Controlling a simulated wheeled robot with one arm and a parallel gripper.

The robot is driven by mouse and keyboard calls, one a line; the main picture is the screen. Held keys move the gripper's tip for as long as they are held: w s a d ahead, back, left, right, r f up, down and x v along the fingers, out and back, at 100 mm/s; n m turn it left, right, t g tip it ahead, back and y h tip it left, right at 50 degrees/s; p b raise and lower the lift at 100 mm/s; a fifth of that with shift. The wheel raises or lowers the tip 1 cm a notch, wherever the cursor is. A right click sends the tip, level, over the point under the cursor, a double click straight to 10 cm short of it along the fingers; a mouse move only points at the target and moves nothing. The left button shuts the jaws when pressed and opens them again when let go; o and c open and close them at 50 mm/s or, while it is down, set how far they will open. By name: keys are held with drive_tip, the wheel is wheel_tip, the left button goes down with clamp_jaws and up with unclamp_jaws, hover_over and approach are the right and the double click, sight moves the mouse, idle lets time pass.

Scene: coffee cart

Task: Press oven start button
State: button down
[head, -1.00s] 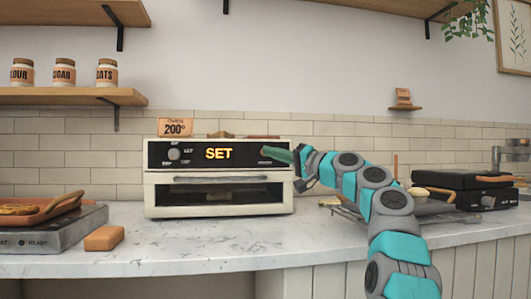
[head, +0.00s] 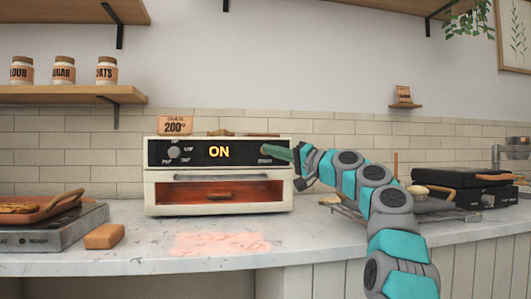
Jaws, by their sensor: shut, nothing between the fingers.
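The cream countertop oven (head: 160,196) stands on the marble counter against the tiled wall. Its black panel display (head: 219,152) reads "ON" in yellow letters. A round dial (head: 174,152) is at the panel's left. The oven window (head: 203,193) glows orange, with a small brown item inside. My gripper (head: 280,152) is shut and empty, its teal fingers pointing left at the panel's right end. The start button is hidden or too small to make out near the fingertips; whether they touch it I cannot tell.
A card reading 200° (head: 175,125) stands on the oven. A sponge-like block (head: 105,236) and a flat appliance with a tan pan (head: 50,210) are at left. A wire rack (head: 350,212) and black grill (head: 465,190) are at right. Counter before the oven is clear.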

drive_tip(key=shift+s+d+b, duration=0.15)
drive_tip(key=shift+s+b, duration=0.25)
drive_tip(key=shift+s, duration=0.15)
drive_tip(key=s+b, duration=0.2)
drive_tip(key=s+d+b, duration=0.1)
drive_tip(key=s+b, duration=0.1)
drive_tip(key=shift+s+d, duration=0.2)
drive_tip(key=shift+s, duration=0.2)
drive_tip(key=shift+s, duration=0.1)
idle(0.6)
